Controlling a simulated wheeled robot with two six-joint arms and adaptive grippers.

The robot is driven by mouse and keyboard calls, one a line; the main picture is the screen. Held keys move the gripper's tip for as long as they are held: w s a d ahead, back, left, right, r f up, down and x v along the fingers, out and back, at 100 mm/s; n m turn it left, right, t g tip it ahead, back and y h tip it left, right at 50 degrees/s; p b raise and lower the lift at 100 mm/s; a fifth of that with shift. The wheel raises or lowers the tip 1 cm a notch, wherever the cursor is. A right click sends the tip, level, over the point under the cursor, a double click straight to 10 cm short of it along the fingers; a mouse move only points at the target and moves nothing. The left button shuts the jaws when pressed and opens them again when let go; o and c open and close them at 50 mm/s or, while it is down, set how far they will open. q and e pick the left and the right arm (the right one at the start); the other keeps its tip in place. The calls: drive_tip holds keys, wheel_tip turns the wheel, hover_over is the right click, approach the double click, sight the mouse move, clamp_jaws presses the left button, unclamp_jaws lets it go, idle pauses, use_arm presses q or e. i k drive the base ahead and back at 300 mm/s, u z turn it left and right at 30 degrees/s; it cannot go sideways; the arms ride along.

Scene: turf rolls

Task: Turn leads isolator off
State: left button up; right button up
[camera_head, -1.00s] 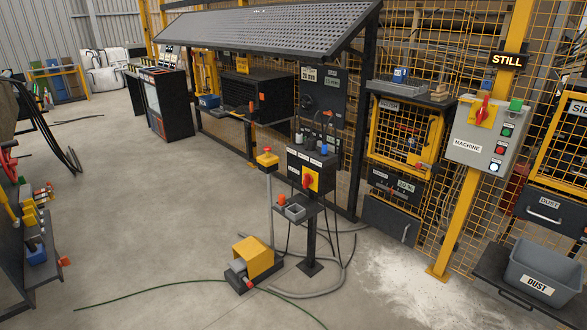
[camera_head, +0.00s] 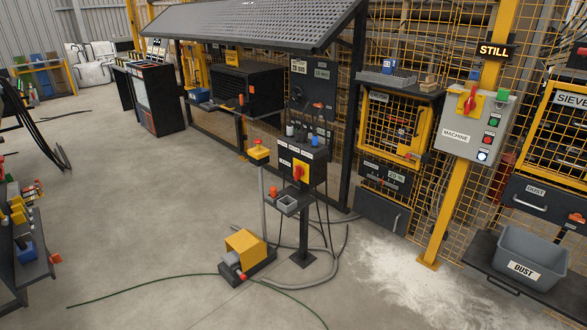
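A black control box (camera_head: 302,158) on a post stands mid-view, with a yellow plate and red rotary handle (camera_head: 298,172) on its front and several white labels too small to read. A grey box labelled MACHINE (camera_head: 474,128) on a yellow post at the right has a red handle (camera_head: 470,100) on a yellow plate, and green, red and white-lit buttons below it. I cannot tell which of the two switches is the leads isolator. Neither of my grippers shows in the view.
A yellow-hooded foot pedal (camera_head: 243,246) sits on the floor with cables around it. A grey DUST bin (camera_head: 541,262) stands at the right, and pale dust (camera_head: 395,275) covers the floor near the post. A sloped mesh canopy (camera_head: 255,28) overhangs the back. Open floor lies at left.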

sight(299, 171)
drive_tip(key=z, duration=0.25)
drive_tip(key=i, duration=2.25)
drive_tip(key=u, duration=0.05)
